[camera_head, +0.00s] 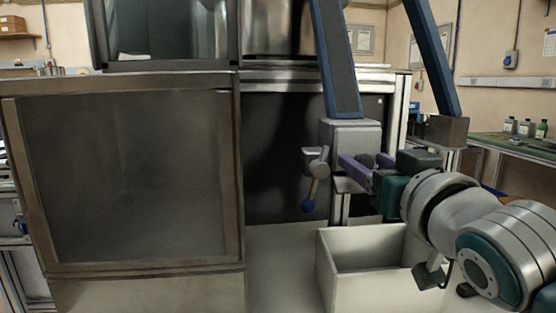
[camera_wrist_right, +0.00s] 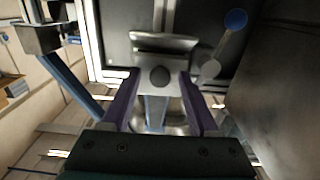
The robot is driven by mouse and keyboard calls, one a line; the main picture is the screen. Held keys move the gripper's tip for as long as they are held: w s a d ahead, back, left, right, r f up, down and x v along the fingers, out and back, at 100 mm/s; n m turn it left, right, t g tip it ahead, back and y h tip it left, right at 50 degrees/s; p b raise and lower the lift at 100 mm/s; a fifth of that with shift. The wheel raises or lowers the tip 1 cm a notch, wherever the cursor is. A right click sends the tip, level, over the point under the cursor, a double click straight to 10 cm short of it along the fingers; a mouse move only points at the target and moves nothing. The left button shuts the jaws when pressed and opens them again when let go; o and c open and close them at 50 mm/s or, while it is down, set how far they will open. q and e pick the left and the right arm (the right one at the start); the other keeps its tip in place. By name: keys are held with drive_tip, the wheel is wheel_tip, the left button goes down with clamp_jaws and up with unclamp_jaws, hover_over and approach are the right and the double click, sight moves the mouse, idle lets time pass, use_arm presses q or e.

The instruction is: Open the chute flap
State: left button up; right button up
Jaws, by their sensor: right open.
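A grey chute head (camera_head: 354,134) sits at the lower end of a blue-edged chute (camera_head: 336,60) in the head view. A pale flap plate (camera_head: 349,185) shows below it, partly hidden by my gripper; a grey plate (camera_wrist_right: 165,42) shows in the wrist view. A lever with a blue ball end (camera_head: 307,206) hangs at the left of the chute head, and the ball also shows in the wrist view (camera_wrist_right: 236,20). My right gripper (camera_head: 358,164) is open, its purple fingers reaching to the chute head. In the wrist view, a round dark knob (camera_wrist_right: 159,76) lies between the fingertips; contact cannot be told.
An open white bin (camera_head: 362,291) stands below the chute. A large brown-framed cabinet (camera_head: 125,175) fills the left side. A second blue chute (camera_head: 432,55) with a dark end block stands at the right. A green bench with bottles (camera_head: 510,126) is at far right.

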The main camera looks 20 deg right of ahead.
clamp_jaws()
idle(0.3)
idle(1.0)
